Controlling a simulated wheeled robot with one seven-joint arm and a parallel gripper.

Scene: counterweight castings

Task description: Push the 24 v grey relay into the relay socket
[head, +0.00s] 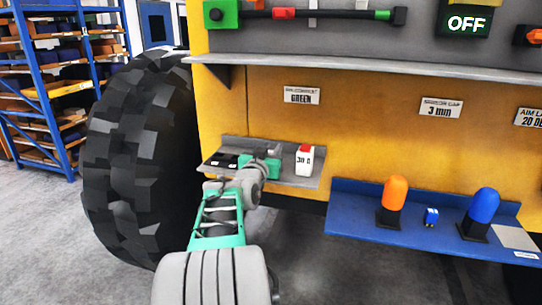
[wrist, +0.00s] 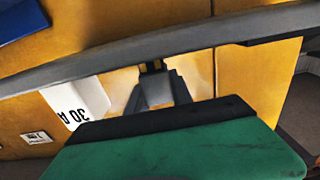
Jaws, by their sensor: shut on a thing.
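My gripper (wrist: 160,98) is shut on a small grey block, which looks like the grey relay (wrist: 158,88), between its dark fingers in the wrist view. No 24 V marking is readable on it. In the head view my gripper (head: 262,165) is over the small grey shelf (head: 290,178), and its body hides the relay. Dark flat parts (head: 225,160) lie on the shelf left of my gripper; I cannot tell which is the relay socket. Whether the relay touches a socket is hidden.
A white 30 A block (head: 304,161) with a red top stands right of my gripper; it also shows in the wrist view (wrist: 82,102). A grey ledge (head: 380,68) runs above. A blue shelf (head: 360,225) holds orange and blue domes at right. A big tyre (head: 140,160) stands left.

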